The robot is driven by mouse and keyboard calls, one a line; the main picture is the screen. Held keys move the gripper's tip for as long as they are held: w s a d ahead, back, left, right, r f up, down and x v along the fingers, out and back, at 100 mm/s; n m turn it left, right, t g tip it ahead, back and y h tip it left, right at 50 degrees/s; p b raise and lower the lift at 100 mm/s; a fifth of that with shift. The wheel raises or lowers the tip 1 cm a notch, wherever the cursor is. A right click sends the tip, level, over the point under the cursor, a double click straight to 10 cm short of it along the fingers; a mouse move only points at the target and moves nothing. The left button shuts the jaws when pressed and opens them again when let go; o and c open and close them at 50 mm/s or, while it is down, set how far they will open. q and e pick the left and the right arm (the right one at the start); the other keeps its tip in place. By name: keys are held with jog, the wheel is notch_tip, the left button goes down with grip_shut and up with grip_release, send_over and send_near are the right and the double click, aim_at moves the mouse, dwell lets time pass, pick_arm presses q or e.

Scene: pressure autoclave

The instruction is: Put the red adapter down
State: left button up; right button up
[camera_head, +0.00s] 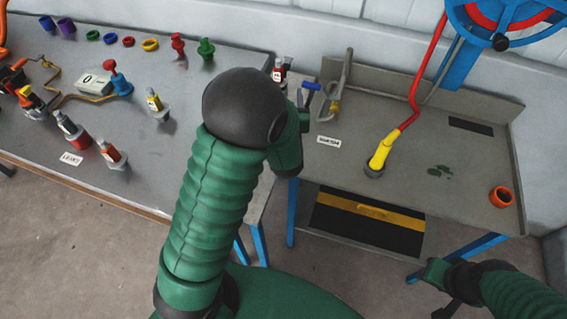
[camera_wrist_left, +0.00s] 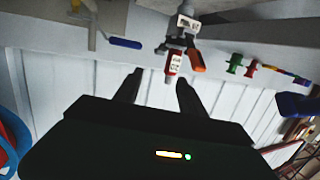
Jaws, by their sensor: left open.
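A small red piece with a white label and dark top (camera_head: 279,72), which may be the red adapter, stands upright at the right end of the left table. In the left wrist view the red labelled piece (camera_wrist_left: 171,66) appears just beyond and between my left fingertips, with a grey part and an orange-red part beside it. My left gripper (camera_wrist_left: 159,84) is open, with a gap between its fingers and nothing clasped. In the head view my left arm hides most of that gripper. My right gripper (camera_head: 441,290) is low at the right, away from the tables; its jaws are unclear.
The left table (camera_head: 215,95) holds several coloured rings, fittings and labelled pieces. A blue-handled tool (camera_head: 311,86) lies near my left gripper. The right bench (camera_head: 440,130) carries a yellow nozzle (camera_head: 380,152) on a red pipe and an orange ring (camera_head: 502,196). Its middle is mostly clear.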

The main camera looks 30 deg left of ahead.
pick_arm(q)
jog(key=s+d+f+m+g+h, duration=0.1)
jog(key=s+d+f+g+h, duration=0.1)
jog(key=s+d, duration=0.1)
jog(key=s+d+f+m+g+h, duration=0.1)
jog(key=s+d+f+h, duration=0.1)
jog(key=s+d+h, duration=0.1)
jog(key=s+d+f+m+g+h, duration=0.1)
jog(key=s+d+f+g+h, duration=0.1)
jog(key=d, duration=0.3)
jog(key=shift+s+f+m+g+h, duration=0.3)
jog(key=shift+s+f+m, duration=0.1)
jog(key=shift+s+f, duration=0.1)
jog(key=s+d+f+m+g, duration=0.2)
jog(key=s+g, duration=0.4)
jog(key=s, duration=0.8)
jog(key=w+p+v, duration=0.1)
jog(key=p+v, duration=0.5)
jog(key=shift+a+r+h+p, duration=0.15)
jog(key=shift+r+h+p, duration=0.15)
jog(key=shift+h, duration=0.1)
